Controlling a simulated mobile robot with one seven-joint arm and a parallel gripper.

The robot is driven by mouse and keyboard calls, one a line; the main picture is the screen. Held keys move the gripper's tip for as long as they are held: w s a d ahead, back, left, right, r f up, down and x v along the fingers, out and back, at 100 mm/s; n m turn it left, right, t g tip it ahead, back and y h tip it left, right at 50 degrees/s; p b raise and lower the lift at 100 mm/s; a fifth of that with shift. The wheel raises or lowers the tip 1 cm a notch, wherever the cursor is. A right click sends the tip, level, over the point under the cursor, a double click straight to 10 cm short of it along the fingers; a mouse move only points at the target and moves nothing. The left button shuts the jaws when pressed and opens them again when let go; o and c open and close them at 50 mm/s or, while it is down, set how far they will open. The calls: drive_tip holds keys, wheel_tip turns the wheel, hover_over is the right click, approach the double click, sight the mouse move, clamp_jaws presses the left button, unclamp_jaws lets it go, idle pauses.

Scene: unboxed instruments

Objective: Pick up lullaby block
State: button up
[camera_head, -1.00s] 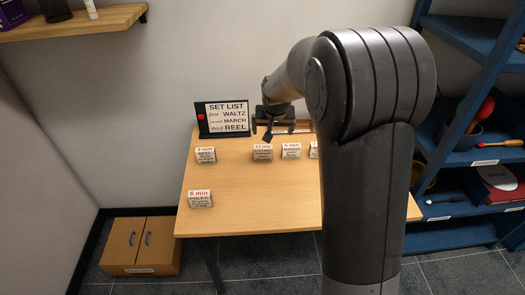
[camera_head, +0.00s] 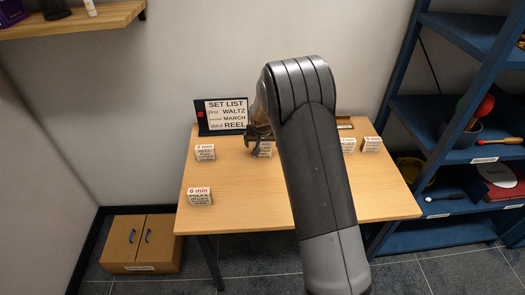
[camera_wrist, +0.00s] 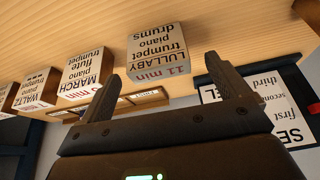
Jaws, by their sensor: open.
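The lullaby block (camera_wrist: 158,55) is a white-faced wooden cube marked "11 min LULLABY" in the wrist view. It sits on the table between and just beyond my fingertips, apart from them. In the head view the lullaby block (camera_head: 266,152) is at the table's middle, partly covered by my gripper (camera_head: 254,142). In the wrist view my gripper (camera_wrist: 166,75) is open and empty, with one finger to each side of the block. My arm hides part of the table.
A march block (camera_wrist: 86,72) and a waltz block (camera_wrist: 38,88) stand beside it in a row. Other blocks (camera_head: 205,153) (camera_head: 200,196) are at the table's left. A set list sign (camera_head: 222,116) and a wooden holder (camera_wrist: 146,97) stand behind. The front of the table is clear.

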sight(263, 145)
drive_tip(key=shift+x, duration=2.55)
drive_tip(key=shift+w, duration=0.1)
drive_tip(key=shift+c, duration=0.4)
drive_tip(key=c, duration=1)
drive_tip(key=shift+r, duration=0.15)
